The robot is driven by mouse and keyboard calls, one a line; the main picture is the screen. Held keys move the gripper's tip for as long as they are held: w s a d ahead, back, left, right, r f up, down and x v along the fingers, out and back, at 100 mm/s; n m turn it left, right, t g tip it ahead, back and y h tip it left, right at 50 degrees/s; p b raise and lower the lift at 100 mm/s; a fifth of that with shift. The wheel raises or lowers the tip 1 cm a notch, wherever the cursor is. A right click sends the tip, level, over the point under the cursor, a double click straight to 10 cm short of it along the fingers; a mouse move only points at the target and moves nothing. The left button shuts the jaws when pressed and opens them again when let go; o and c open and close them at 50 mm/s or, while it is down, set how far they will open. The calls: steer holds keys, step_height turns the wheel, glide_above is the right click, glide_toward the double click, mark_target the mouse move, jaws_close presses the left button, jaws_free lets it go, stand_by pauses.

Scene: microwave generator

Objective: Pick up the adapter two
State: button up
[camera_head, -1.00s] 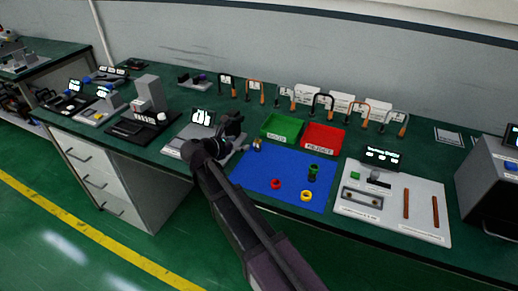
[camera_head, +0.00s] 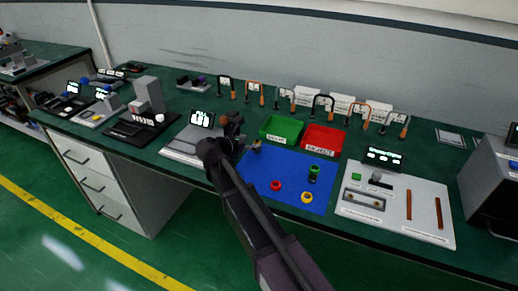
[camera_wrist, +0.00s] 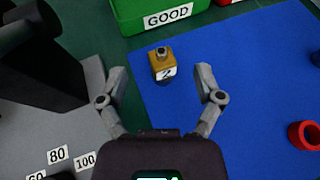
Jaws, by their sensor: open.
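Adapter two (camera_wrist: 160,54) is a small brass-coloured block with a dark round top and a white label reading 2. It stands near the corner of the blue mat (camera_wrist: 235,85), and also shows small in the head view (camera_head: 257,146). My gripper (camera_wrist: 162,76) is open and empty. Its two fingers are spread to the left and right, with the adapter beyond and between the line of their tips. In the head view, my gripper is partly hidden behind my arm, just left of the adapter.
A green GOOD bin (camera_head: 281,129) and a red bin (camera_head: 324,138) stand behind the mat. A red ring (camera_head: 276,185), a yellow ring (camera_head: 307,197) and a green-topped part (camera_head: 314,173) are on the mat. A grey scale-like device (camera_head: 190,145) stands left of the gripper.

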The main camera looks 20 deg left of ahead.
mark_target(256, 142)
steer(key=shift+b+x, duration=0.5)
steer(key=shift+x, duration=1.25)
jaws_close()
